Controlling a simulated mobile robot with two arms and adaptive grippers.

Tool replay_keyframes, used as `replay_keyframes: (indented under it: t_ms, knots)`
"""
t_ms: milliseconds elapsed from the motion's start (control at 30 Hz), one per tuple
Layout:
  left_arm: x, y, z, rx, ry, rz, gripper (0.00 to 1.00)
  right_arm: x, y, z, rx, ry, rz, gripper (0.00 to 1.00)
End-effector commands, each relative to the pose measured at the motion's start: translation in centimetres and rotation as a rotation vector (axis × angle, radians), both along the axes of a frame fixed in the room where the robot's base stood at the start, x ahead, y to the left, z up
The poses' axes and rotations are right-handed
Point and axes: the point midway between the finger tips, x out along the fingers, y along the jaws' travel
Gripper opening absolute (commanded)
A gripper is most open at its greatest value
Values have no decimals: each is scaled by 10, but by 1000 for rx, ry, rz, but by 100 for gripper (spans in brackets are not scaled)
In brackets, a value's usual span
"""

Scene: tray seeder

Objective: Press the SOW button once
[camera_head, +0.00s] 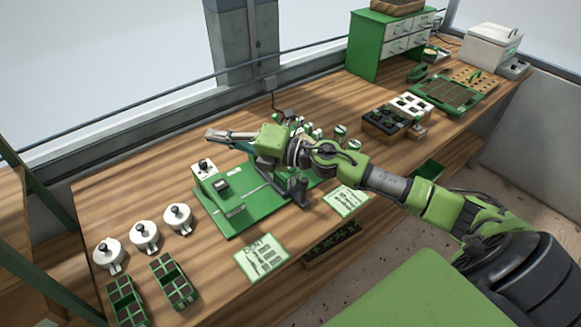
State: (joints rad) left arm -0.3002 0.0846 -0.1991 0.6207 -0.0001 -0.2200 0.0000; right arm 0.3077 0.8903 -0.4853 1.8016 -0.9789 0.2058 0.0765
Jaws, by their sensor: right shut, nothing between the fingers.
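The tray seeder is a green machine with a flat green base (232,222) on the wooden bench. A white control box (208,182) stands at its left end, with a black knob on top and a small dark panel on its front. I cannot make out which part is the SOW button. My right gripper (209,134) is shut and empty. It points left, and in the picture its fingertips lie above and behind the control box, apart from it. My right arm and gripper hide much of the seeder's right part. My left gripper is not in view.
Several white lidded pots (144,236) and green cell trays (124,302) stand at the left. Printed cards (261,257) lie along the front edge. A green drawer cabinet (378,45) and a white box (489,46) stand at the back right. Bare bench lies left of the seeder.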

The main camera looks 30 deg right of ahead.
Motion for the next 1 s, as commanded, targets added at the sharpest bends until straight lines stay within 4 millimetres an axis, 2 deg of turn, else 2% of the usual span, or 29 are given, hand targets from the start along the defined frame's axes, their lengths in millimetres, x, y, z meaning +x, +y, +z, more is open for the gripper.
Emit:
replay_keyframes:
  t_ms: [133, 233, 400, 500, 700, 1000]
  knots:
    - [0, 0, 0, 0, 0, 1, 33, 4, -39, -20, -324, 10, 122, 0]
    - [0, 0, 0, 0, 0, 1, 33, 2, -82, -36, -527, 65, 177, 0]
    - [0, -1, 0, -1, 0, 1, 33, -9, -146, -52, -737, 170, 214, 0]
    - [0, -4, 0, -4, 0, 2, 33, -14, -172, -57, -805, 217, 221, 0]
    - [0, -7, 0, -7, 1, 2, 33, -21, -194, -59, -859, 260, 225, 0]
    - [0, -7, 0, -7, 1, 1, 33, -21, -194, -59, -860, 261, 227, 0]
